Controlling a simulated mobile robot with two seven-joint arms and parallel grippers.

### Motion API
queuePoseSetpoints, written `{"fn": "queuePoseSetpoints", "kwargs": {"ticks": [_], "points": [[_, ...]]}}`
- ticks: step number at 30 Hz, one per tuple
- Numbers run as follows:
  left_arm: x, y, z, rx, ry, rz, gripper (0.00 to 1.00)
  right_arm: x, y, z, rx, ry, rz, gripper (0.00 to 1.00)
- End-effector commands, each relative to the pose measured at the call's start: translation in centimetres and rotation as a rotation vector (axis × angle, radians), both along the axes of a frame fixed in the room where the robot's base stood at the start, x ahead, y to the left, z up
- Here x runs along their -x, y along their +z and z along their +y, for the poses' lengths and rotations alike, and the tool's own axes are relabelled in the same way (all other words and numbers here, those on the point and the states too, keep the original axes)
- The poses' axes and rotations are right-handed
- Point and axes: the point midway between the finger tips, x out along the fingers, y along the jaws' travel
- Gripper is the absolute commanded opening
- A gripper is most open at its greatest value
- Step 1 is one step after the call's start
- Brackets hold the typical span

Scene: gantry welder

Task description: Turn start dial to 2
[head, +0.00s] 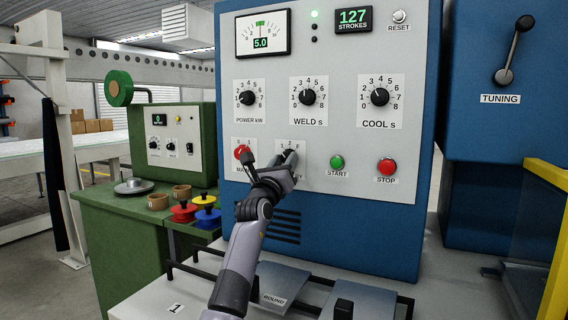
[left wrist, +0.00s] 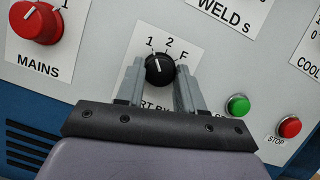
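The start dial (left wrist: 160,70) is a black knob on a white plate marked 1, 2 and F, with lettering below partly hidden by my gripper. Its white pointer line aims up toward the 1. My left gripper (left wrist: 158,82) has its fingers on either side of the knob, with a narrow gap seeming to show at each side; contact cannot be made out. In the head view my left gripper (head: 288,160) is at the panel and covers most of the dial. My right gripper is in neither view.
Red mains knob (head: 242,152) is left of the dial; green start button (head: 337,162) and red stop button (head: 387,167) are right. Power (head: 247,98), weld (head: 308,97) and cool (head: 380,96) dials sit above. A railed bench (head: 340,293) lies below.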

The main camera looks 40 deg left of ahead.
Motion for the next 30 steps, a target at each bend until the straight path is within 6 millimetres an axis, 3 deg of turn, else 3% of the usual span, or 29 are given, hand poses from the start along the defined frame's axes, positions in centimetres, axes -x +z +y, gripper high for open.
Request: {"fn": "queuePoseSetpoints", "kwargs": {"ticks": [14,30], "points": [[0.1,-0.2,0.2,-0.086,0.002,0.028,0.07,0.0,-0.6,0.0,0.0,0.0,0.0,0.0],[0.2,-0.2,0.6,-0.475,0.003,0.154,0.07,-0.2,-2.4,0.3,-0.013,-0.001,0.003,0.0]]}}
